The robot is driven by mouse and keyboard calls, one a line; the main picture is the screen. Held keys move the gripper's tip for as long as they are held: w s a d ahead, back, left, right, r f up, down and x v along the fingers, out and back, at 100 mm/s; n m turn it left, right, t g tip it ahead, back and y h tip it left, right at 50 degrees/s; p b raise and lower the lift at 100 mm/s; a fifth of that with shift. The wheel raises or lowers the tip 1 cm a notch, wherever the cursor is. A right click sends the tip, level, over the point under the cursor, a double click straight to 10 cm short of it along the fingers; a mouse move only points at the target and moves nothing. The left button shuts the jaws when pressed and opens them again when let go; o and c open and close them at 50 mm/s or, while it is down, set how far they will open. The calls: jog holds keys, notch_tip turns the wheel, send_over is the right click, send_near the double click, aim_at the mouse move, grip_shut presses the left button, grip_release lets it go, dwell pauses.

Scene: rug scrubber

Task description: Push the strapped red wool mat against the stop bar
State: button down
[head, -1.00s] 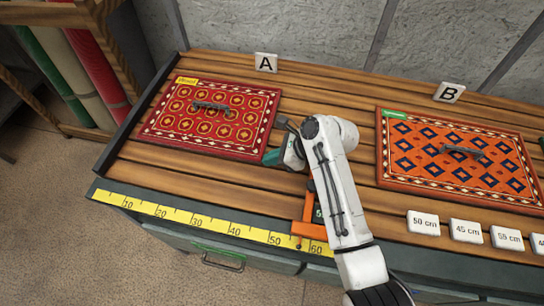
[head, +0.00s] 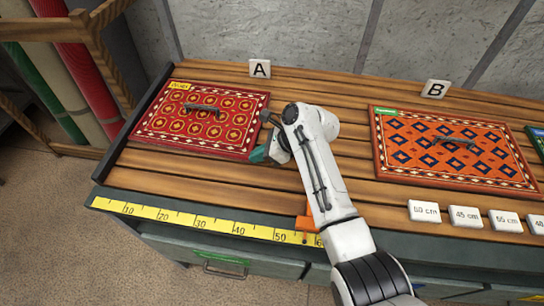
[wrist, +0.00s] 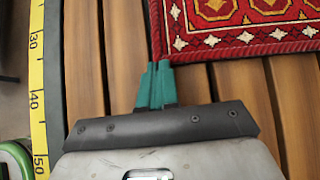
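The red wool mat (head: 200,122), with gold medallions, a dark strap handle and a yellow tag, lies flat on the slatted table's left side, near card A. The dark stop bar (head: 133,124) runs along the table's left edge. The mat's left edge is very close to it; I cannot tell whether they touch. My gripper (head: 259,154) is at the mat's right edge, near its front corner. In the wrist view its teal fingers (wrist: 157,68) are together, with nothing between them, and their tips meet the edge of the mat (wrist: 240,22).
An orange mat (head: 450,150) lies to the right near card B (head: 435,89). Number cards (head: 424,211) line the front right. A yellow ruler (head: 190,220) runs along the front edge, with an orange slider (head: 307,224) on it. Bare slats lie between the mats.

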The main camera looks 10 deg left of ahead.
jog(key=shift+s, duration=0.2)
jog(key=shift+d+p, duration=0.35)
jog(key=shift+p, duration=0.2)
jog(key=d, duration=0.2)
jog(key=d+r+p, duration=0.1)
jog(key=d, duration=0.1)
jog(key=shift+w+d+r+p, duration=0.1)
jog(key=shift+d+r+p, duration=0.05)
jog(key=shift+d+p, duration=0.2)
jog(key=v, duration=0.8)
